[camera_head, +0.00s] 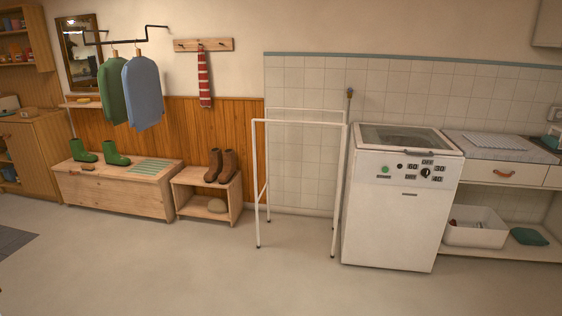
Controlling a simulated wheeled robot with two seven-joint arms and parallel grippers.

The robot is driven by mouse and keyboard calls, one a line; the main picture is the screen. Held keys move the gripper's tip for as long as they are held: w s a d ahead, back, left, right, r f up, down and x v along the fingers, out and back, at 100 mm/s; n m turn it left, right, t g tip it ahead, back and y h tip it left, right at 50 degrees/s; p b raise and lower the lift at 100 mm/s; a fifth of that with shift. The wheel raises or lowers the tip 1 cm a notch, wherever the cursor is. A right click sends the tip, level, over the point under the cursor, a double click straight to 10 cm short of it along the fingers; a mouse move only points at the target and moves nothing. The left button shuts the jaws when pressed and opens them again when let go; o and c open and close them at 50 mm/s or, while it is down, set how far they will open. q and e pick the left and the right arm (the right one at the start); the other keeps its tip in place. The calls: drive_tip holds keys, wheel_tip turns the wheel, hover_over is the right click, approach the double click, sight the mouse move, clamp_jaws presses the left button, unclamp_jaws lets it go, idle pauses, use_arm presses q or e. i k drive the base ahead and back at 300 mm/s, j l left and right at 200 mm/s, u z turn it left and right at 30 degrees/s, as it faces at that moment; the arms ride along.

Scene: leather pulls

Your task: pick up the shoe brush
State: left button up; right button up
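I cannot surely tell which thing is the shoe brush. A small brown object (88,169) at the front top edge of the wooden chest (110,192) could be a brush or a leather pull. A rounded beige object (217,205) lies in the cubby of the low shoe bench (187,204); it is too small to identify. Neither of my grippers is in view.
Green boots (115,155) stand on the chest, brown boots (228,166) on the shoe bench. A white rack frame (256,190) and white washing machine (395,220) stand right of them. A white bin (475,238) sits on a low shelf. The floor (190,270) in front is clear.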

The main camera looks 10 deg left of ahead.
sight(84, 167)
drive_tip(key=i+u, duration=0.2)
drive_tip(key=i, duration=0.35)
drive_tip(key=i+u, duration=0.25)
drive_tip(key=i, duration=0.25)
drive_tip(key=i+l+u, duration=0.2)
drive_tip(key=i, duration=0.35)
drive_tip(key=i+l+u, duration=0.2)
drive_tip(key=i, duration=0.3)
drive_tip(key=i+j+u, duration=0.2)
drive_tip(key=i+u, duration=0.65)
drive_tip(key=i, duration=0.25)
drive_tip(key=i+l+u, duration=0.15)
drive_tip(key=i+u, duration=0.3)
drive_tip(key=i+j, duration=0.1)
drive_tip(key=i, duration=0.65)
drive_tip(key=i+z, duration=0.15)
drive_tip(key=i, duration=0.6)
drive_tip(key=i+j, duration=0.2)
drive_tip(key=i, duration=0.5)
drive_tip(key=i+z, duration=0.05)
